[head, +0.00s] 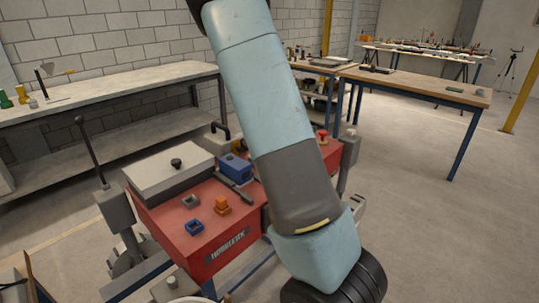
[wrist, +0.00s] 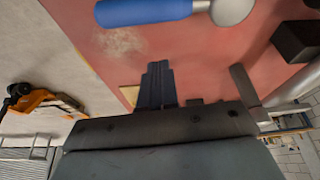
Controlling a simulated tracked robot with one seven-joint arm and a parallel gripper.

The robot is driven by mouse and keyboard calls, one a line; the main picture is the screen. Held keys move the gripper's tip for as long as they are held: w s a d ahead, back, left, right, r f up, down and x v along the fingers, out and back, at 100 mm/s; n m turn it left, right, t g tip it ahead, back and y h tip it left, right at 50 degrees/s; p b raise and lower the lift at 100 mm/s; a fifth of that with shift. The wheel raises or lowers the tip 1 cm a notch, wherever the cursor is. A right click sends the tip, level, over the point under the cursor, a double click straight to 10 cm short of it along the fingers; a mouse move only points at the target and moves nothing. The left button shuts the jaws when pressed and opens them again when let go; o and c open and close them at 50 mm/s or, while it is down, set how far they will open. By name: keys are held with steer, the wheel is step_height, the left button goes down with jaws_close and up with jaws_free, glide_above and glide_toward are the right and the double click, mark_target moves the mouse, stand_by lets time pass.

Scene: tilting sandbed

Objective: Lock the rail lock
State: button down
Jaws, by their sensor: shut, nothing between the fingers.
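The red sandbed machine (head: 185,223) stands low in the middle of the head view, with a label on its front. I cannot tell for sure which part is the rail lock. In the wrist view, my gripper (wrist: 158,70) is shut and empty, its dark fingers over the red surface (wrist: 200,65). A blue handle (wrist: 145,11) with a grey round end (wrist: 232,9) lies beyond the fingertips, apart from them. A grey bar (wrist: 244,86) stands to the right of the fingers. In the head view my arm hides my gripper and part of the machine's right side.
A tall lever (head: 91,151) rises at left. Workbenches (head: 110,92) stand behind. Floor at right is clear.

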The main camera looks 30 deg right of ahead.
steer(key=v, duration=1)
steer(key=shift+w, duration=0.1)
stand_by(0.3)
steer(key=s+a+r+n+t+y, duration=0.1)
steer(key=s+a+r+n, duration=0.3)
steer(key=s, duration=0.6)
steer(key=s+a+r+n+t+y, duration=0.1)
steer(key=s+a+r+n, duration=0.3)
steer(key=s, duration=0.6)
steer(key=s+a+r+n+t+y, duration=0.1)
steer(key=s+a+r+n, duration=0.4)
steer(key=s, duration=0.5)
steer(key=shift+s+a+r+t+y, duration=0.3)
steer(key=shift+a+r+t, duration=0.2)
steer(key=shift+a+r, duration=0.65)
steer(key=shift+a+f, duration=0.2)
